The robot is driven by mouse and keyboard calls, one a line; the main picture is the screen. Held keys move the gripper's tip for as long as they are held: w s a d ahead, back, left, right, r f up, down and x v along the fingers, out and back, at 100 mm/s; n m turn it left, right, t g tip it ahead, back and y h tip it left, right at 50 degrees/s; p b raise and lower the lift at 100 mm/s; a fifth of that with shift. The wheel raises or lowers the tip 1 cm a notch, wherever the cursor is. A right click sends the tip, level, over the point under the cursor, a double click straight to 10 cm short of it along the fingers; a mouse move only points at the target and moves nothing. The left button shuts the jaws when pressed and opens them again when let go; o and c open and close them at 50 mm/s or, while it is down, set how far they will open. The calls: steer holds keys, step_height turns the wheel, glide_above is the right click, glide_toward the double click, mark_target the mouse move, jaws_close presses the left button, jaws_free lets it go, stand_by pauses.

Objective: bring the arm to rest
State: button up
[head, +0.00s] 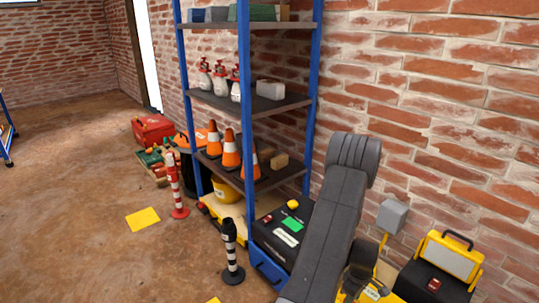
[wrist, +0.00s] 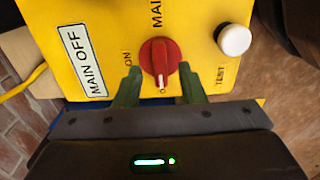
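My gripper (wrist: 160,82) shows in the wrist view with its two dark green fingers apart. The fingertips lie left and right of the lower part of a red rotary knob (wrist: 159,58), with a gap on each side, and nothing is held. The knob sits on a yellow panel (wrist: 110,20) with "MAIN OFF", "ON" and "TEST" lettering and a white button (wrist: 233,39). In the head view my grey arm stretches across the lower right. My gripper cannot be made out there.
A blue-framed shelf (head: 247,170) with cones and bottles stands against the brick wall, left of my arm. A yellow-and-grey case (head: 445,262) is at the lower right. A black-and-white post (head: 231,255) and a red-and-white post (head: 176,190) stand on the floor. Open floor lies left.

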step_height(320, 180, down, 2)
steer(key=shift+f, duration=0.2)
steer(key=shift+r+m, duration=0.4)
steer(key=shift+m, duration=0.4)
steer(key=m, duration=0.4)
steer(key=shift+m, duration=0.4)
steer(key=shift+m+p, duration=0.3)
steer(key=shift+m, duration=1.4)
steer(key=shift+r, duration=0.1)
